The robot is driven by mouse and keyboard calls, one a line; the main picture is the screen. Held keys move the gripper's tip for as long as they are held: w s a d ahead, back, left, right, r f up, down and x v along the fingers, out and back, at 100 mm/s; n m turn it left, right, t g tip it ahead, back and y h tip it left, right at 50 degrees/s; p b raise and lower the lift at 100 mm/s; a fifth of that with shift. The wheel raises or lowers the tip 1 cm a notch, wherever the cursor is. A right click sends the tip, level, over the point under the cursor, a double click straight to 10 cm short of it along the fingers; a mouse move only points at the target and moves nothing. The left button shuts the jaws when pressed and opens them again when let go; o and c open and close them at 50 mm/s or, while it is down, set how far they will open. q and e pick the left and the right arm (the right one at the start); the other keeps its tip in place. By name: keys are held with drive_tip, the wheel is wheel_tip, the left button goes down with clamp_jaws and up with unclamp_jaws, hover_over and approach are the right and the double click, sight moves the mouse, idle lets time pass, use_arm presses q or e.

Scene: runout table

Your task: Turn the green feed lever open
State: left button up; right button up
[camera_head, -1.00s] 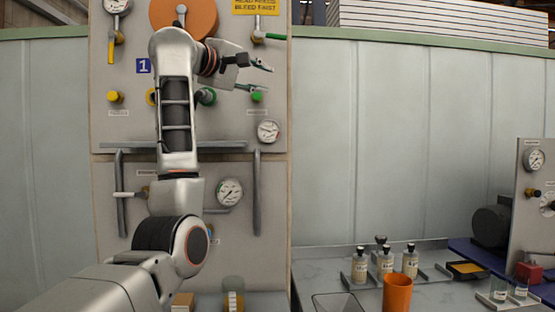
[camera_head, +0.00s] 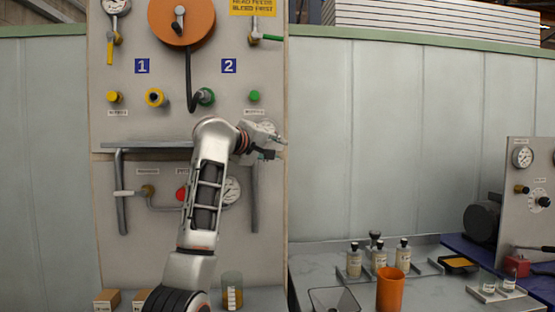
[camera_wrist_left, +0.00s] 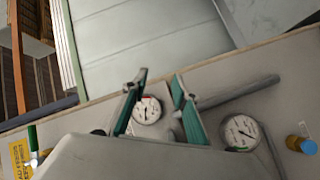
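The green feed lever (camera_head: 271,37) is at the top right of the tall panel, beside a brass fitting and under the yellow sign. Its handle lies level, pointing right. A green handle also shows at the lower left of the left wrist view (camera_wrist_left: 32,138). My left gripper (camera_head: 278,147) is well below the lever, near the panel's right edge, in front of a gauge it partly hides. In the left wrist view its two teal-padded fingers (camera_wrist_left: 160,80) stand apart with nothing between them. My right gripper is in neither view.
The panel (camera_head: 130,80) also carries a hanging yellow lever (camera_head: 110,50), an orange disc (camera_head: 181,24) with a black hose, a green knob (camera_head: 254,96) and grey pipes. Bottles (camera_head: 379,258) and an orange cup (camera_head: 390,290) stand on the bench at lower right.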

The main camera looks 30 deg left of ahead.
use_arm(q)
drive_tip(key=shift+w+d+f, duration=0.1)
drive_tip(key=shift+w+f, duration=0.1)
drive_tip(key=shift+f, duration=0.55)
drive_tip(key=shift+w+d+f, duration=0.1)
drive_tip(key=shift+w+f, duration=0.1)
drive_tip(key=shift+f, duration=0.55)
